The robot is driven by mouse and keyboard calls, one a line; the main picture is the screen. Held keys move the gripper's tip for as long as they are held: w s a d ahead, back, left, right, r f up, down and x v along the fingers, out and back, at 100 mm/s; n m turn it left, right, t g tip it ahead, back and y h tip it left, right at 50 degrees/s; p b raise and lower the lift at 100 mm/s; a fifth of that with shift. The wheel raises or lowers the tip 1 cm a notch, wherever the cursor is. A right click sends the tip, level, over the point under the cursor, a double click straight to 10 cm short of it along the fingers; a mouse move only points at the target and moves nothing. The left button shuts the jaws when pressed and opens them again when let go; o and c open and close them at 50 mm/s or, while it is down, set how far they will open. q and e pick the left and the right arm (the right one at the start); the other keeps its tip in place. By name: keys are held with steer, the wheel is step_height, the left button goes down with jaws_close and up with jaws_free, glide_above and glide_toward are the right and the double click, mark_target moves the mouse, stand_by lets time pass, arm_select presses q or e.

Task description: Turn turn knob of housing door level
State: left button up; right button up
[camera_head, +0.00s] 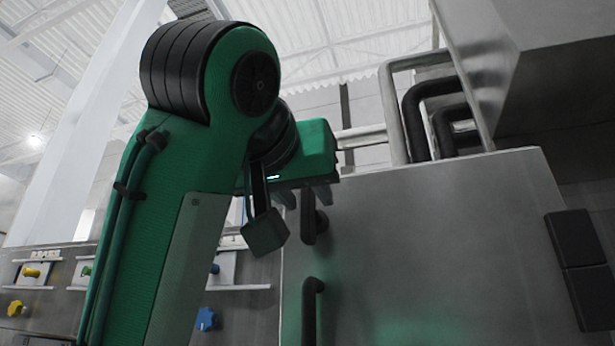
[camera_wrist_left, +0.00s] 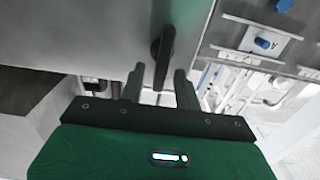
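The housing door (camera_head: 430,250) is a large grey steel panel filling the right half of the head view. Its turn knob (camera_head: 309,232) is a dark lever near the door's upper left edge, and it stands roughly upright there. My left gripper (camera_head: 307,202) is at the knob's upper end. In the left wrist view the black knob (camera_wrist_left: 164,50) reaches in between the two fingers of my left gripper (camera_wrist_left: 160,76). The fingers are open, with a visible gap on each side of the knob. My right gripper is in neither view.
A dark bar handle (camera_head: 312,310) sits on the door below the knob. Black hinges (camera_head: 583,265) are at the right. Pipes (camera_head: 400,105) rise behind the door's top. A panel with a blue knob (camera_head: 206,319) and a yellow knob (camera_head: 16,308) stands left, partly behind my arm.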

arm_select(q)
steer(key=shift+x, duration=0.95)
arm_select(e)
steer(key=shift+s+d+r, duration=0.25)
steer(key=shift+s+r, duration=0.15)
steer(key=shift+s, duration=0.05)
arm_select(q)
steer(key=shift+s, duration=0.15)
steer(key=shift+c, duration=0.4)
jaws_close()
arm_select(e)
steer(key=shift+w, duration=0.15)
